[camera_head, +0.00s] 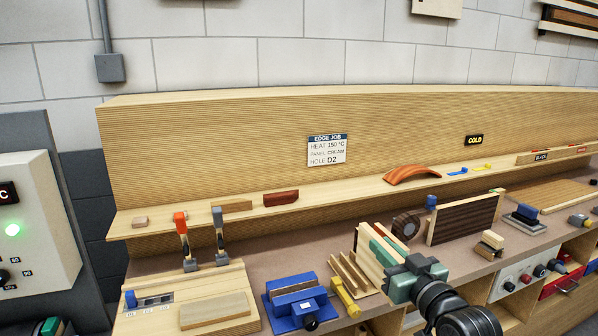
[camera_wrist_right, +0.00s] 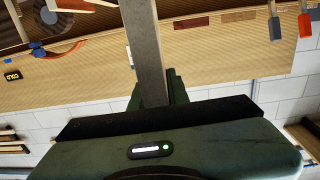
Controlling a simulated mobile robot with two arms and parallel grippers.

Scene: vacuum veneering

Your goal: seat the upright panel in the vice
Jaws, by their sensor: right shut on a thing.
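My right gripper (camera_head: 384,254) is shut on a cream upright panel (camera_head: 368,262), which it holds above the bench. In the right wrist view the panel (camera_wrist_right: 146,45) shows nearly edge-on as a grey-brown strip between the fingers, partly hidden by the gripper body. The panel is apart from the vice. My left gripper is not in view.
A slatted wooden rack (camera_head: 349,277) and a yellow tool (camera_head: 346,298) lie between vice and panel. A board (camera_head: 214,311) lies left of the vice, below orange and grey-handled clamps (camera_head: 182,236). A dark striped panel (camera_head: 463,219) stands behind the gripper. An edge-job card (camera_head: 327,150) hangs behind.

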